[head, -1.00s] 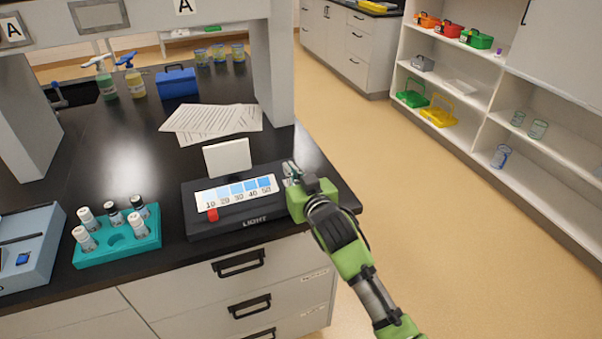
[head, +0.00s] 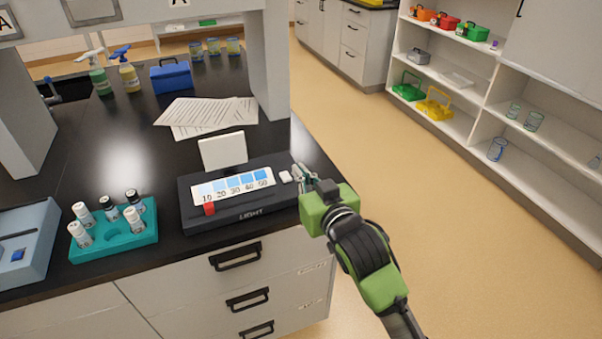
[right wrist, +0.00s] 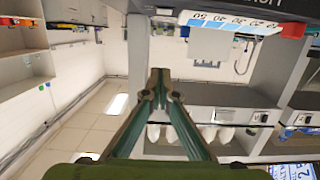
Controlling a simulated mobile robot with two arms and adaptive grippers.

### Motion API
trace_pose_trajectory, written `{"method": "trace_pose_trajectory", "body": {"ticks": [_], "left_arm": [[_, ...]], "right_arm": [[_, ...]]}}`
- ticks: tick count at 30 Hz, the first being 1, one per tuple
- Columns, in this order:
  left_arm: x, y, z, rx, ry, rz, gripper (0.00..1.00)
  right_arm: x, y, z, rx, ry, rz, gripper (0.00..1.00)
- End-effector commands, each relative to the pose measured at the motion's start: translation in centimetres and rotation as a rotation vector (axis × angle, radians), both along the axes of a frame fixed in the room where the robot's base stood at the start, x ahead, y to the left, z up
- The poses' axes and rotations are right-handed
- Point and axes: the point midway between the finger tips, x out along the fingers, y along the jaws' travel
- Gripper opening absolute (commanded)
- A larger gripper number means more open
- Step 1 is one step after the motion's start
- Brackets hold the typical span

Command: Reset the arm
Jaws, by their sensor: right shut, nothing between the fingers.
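My right arm is green and comes in from the lower right of the head view. Its gripper (head: 305,174) is at the right end of the black light box (head: 240,214), close to a small white button (head: 285,176). In the right wrist view the gripper's fingers (right wrist: 159,75) meet at the tips and hold nothing. The light box has a blue shade scale (head: 233,187) marked 10 to 50, a red slider (head: 209,208) near 10 and a white upright panel (head: 223,151) behind. My left gripper is not in view.
A teal rack (head: 125,240) with several capped vials stands left of the light box. A grey-blue tray (head: 40,222) is at the far left. Papers (head: 205,114), a blue toolbox (head: 172,78) and spray bottles (head: 130,75) are farther back. Open floor (head: 400,190) lies to the right.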

Motion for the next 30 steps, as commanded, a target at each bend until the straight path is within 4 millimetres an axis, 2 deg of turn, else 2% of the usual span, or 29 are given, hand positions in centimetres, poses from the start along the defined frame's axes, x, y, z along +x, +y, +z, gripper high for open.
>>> {"method": "trace_pose_trajectory", "body": {"ticks": [10, 14, 17, 20, 21, 24, 27, 30], "left_arm": [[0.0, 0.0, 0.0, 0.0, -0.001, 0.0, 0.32], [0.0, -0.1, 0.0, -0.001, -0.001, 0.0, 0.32], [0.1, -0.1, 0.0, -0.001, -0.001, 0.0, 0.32], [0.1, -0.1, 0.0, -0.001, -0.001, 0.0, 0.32], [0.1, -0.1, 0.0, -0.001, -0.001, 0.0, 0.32], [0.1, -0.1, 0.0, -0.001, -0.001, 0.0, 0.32], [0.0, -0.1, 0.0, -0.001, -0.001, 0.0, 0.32], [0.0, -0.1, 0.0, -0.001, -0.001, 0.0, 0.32]], "right_arm": [[-0.1, -0.1, -0.3, 0.0, 0.006, -0.001, 0.0], [-1.6, -1.5, -3.1, -0.015, 0.082, -0.024, 0.0], [-4.7, -3.8, -7.5, -0.045, 0.215, -0.059, 0.0], [-9.5, -6.7, -12.7, -0.089, 0.385, -0.097, 0.0], [-11.6, -7.8, -14.5, -0.108, 0.455, -0.108, 0.0], [-16.9, -10.3, -18.1, -0.15, 0.608, -0.13, 0.0], [-21.4, -12.1, -20.5, -0.188, 0.732, -0.142, 0.0], [-25.4, -13.5, -22.0, -0.219, 0.835, -0.147, 0.0]]}}
